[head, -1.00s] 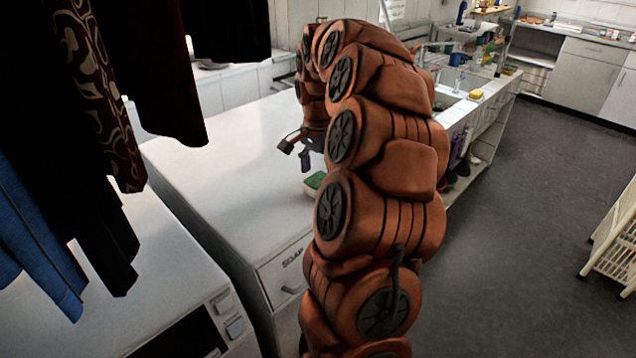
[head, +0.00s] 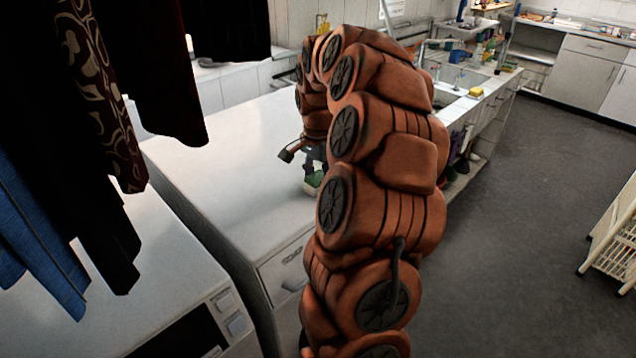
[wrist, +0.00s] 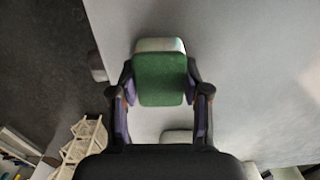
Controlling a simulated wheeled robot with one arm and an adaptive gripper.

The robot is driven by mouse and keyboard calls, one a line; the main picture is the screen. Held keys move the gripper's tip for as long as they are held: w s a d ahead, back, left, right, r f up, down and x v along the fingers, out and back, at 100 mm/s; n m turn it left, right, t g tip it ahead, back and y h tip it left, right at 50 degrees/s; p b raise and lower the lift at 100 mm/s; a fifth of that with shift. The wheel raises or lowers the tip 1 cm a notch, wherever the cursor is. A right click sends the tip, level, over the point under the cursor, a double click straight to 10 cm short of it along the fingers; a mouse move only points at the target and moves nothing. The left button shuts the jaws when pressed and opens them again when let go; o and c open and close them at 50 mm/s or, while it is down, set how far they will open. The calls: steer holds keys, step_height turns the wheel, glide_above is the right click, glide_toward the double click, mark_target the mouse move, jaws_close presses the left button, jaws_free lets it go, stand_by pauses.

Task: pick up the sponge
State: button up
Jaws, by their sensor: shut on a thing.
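The sponge (wrist: 160,82) is a green block with a pale layer at its far end, seen in the wrist view between my two fingers. My gripper (wrist: 161,88) has one finger on each side of it, closed on its sides. In the head view the same green sponge (head: 313,181) shows at the white counter, low beside my arm. My gripper (head: 311,168) is just above it there, mostly hidden by my arm. Whether the sponge touches the counter cannot be told.
The white counter top (head: 235,165) is clear to the left. Dark and blue clothes (head: 50,190) hang at the left front. A yellow sponge (head: 476,92) lies by the sink at the back. A white rack (head: 612,240) stands on the floor at right.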

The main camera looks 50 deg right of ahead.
mark_target(318, 177)
steer(key=shift+r, duration=0.1)
steer(key=shift+r+b, duration=0.85)
steer(key=shift+r, duration=0.8)
steer(key=s+a+b, duration=0.1)
steer(key=s+b, duration=0.1)
steer(key=s, duration=0.6)
steer(key=s+a+r+b, duration=0.1)
steer(key=s+a+b, duration=0.1)
steer(key=s, duration=0.5)
steer(key=shift+s+r, duration=0.3)
steer(key=shift+s, duration=0.1)
steer(key=o, duration=0.3)
steer(key=c, duration=0.5)
